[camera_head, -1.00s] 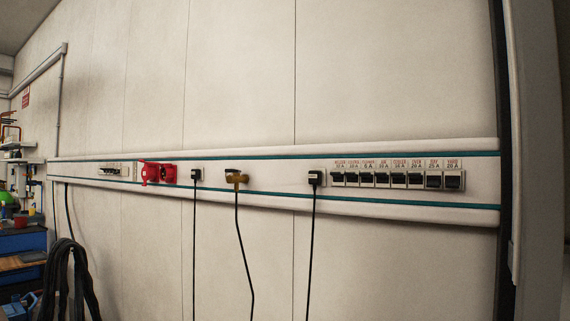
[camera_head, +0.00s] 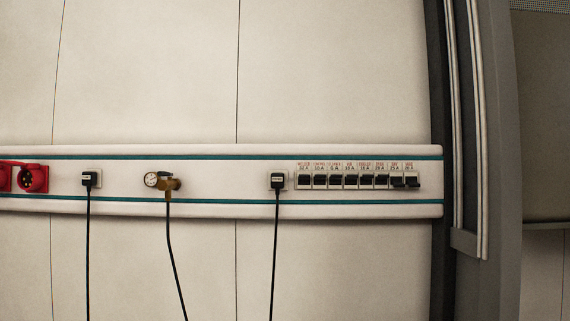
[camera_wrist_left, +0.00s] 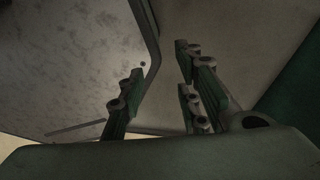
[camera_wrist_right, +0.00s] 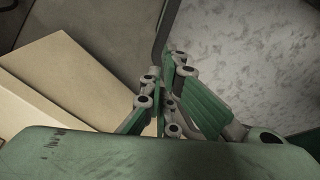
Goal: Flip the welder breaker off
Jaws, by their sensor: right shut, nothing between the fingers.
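A row of several breakers (camera_head: 358,181) sits on the white wall trunking in the head view, with small printed labels above. The leftmost breaker (camera_head: 305,181) appears to carry the welder label, though the print is barely legible. Its dark lever looks like those of its neighbours, while the two rightmost levers sit lower. My left gripper (camera_wrist_left: 160,62) is open and empty in the left wrist view. My right gripper (camera_wrist_right: 164,75) is shut and empty in the right wrist view. Neither gripper shows in the head view, and both are away from the breakers.
A black plug (camera_head: 277,181) with a hanging cable is just left of the breakers. Further left are a brass fitting with a gauge (camera_head: 164,182), another plug (camera_head: 89,179) and a red socket (camera_head: 33,178). A dark upright frame (camera_head: 438,240) stands right of the trunking.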

